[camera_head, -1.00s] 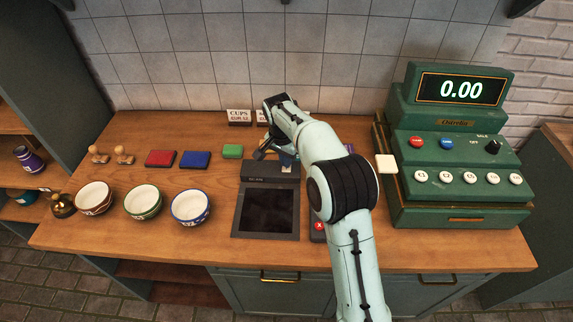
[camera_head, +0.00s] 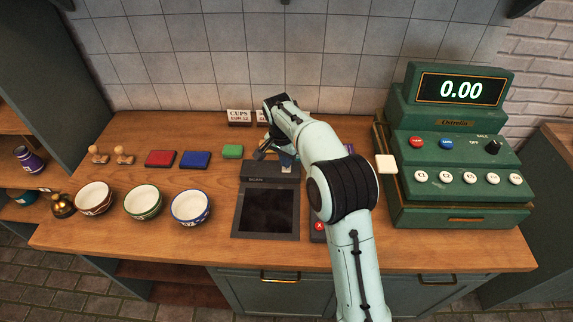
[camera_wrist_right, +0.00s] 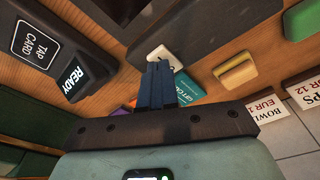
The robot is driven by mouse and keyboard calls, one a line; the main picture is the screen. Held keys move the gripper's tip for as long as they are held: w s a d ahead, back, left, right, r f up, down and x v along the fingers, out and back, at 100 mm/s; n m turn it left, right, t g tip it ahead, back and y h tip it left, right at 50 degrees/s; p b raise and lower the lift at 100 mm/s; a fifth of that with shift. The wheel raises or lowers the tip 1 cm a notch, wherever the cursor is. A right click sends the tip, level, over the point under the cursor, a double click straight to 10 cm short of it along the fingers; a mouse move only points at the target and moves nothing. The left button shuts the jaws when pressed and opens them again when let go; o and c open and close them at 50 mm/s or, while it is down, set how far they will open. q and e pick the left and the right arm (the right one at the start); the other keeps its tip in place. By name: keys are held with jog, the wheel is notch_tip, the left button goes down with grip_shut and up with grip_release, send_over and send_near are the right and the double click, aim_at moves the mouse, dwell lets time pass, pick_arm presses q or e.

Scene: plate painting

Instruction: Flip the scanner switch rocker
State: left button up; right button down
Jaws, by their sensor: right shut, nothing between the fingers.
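The dark scanner (camera_head: 267,208) lies flat on the counter with its raised panel at the back; lettering on that panel is too small to read surely. My right gripper (camera_head: 261,152) is behind that panel, partly hidden by my own arm. In the right wrist view its fingers (camera_wrist_right: 157,68) are shut and empty. A small white piece (camera_wrist_right: 160,51), possibly the switch rocker, shows right at the fingertips, partly covered by them. I cannot tell whether they touch. My left gripper is not in view.
A teal gift card (camera_wrist_right: 187,86) lies beside the fingers. A card reader (camera_wrist_right: 55,60) reads READY. The green till (camera_head: 455,165) stands right; a green block (camera_head: 233,151), ink pads (camera_head: 195,160) and several bowls (camera_head: 143,203) are left. The counter front is clear.

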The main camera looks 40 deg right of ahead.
aim_at(286, 170)
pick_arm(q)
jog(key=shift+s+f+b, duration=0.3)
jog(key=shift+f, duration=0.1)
pick_arm(e)
jog(key=shift+f, duration=0.9)
dwell(0.4)
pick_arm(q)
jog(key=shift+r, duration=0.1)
pick_arm(e)
jog(key=shift+r, duration=0.1)
jog(key=shift+r+p, duration=0.7)
jog(key=shift+r, duration=0.6)
jog(key=shift+r+p, duration=0.95)
jog(key=shift+r, duration=1.2)
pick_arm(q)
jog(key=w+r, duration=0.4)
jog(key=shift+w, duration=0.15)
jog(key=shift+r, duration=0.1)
pick_arm(e)
jog(key=shift+s, duration=0.1)
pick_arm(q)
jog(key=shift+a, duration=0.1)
pick_arm(e)
jog(key=shift+f, duration=0.15)
